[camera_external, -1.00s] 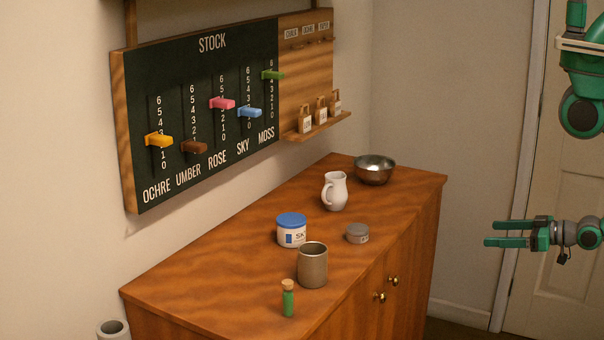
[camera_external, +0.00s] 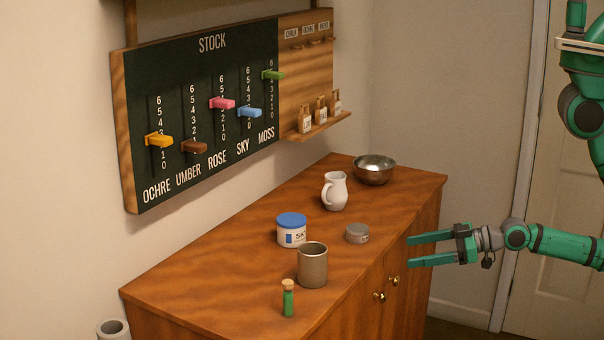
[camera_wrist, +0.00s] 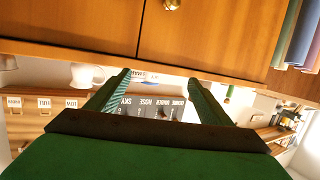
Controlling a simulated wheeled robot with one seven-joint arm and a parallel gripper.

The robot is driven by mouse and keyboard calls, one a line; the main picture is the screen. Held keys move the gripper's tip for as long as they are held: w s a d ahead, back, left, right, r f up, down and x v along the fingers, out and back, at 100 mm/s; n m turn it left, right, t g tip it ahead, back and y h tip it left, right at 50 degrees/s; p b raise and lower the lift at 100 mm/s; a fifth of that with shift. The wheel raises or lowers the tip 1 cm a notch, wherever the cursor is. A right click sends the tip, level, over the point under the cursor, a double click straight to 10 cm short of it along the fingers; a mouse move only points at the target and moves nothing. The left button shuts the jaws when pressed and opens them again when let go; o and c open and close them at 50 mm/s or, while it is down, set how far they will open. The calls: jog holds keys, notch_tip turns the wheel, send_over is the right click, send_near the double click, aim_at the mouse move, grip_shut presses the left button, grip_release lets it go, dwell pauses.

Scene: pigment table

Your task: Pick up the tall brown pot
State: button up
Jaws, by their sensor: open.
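The tall brown pot (camera_external: 312,266) stands upright near the front edge of the cabinet top, a grey-brown open cylinder. My gripper (camera_external: 410,251) is open and empty, right of the pot and apart from it, just off the cabinet's front edge with its fingers pointing left. In the wrist view my green fingers (camera_wrist: 155,88) are spread with nothing between them. I cannot make out the pot clearly in the wrist view.
Around the pot on the cabinet (camera_external: 220,274) stand a green corked vial (camera_external: 288,300), a blue-lidded jar (camera_external: 291,231) and a low grey tin (camera_external: 357,234). A white jug (camera_external: 335,192) and a metal bowl (camera_external: 374,170) are farther back. The stock board (camera_external: 200,120) hangs behind.

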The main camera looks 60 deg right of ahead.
jog(key=w+a+r+n+g+y, duration=0.1)
jog(key=w+a+r+n+y, duration=0.1)
jog(key=w+a, duration=0.35)
jog(key=w+a+r+n+g+y, duration=0.1)
jog(key=w+a+r, duration=0.2)
jog(key=a, duration=0.5)
jog(key=g, duration=0.2)
send_near(300, 257)
jog(key=shift+w+d+f+n+y, duration=0.2)
jog(key=shift+d+f+n+y, duration=0.2)
jog(key=shift+d+f, duration=0.2)
jog(key=x, duration=0.5)
jog(key=shift+w+a+f, duration=0.1)
jog(key=shift+a, duration=0.15)
jog(key=shift+x, duration=2.6)
jog(key=shift+w+d, duration=0.15)
jog(key=shift+d, duration=0.05)
jog(key=shift+c, duration=0.4)
jog(key=c, duration=1.4)
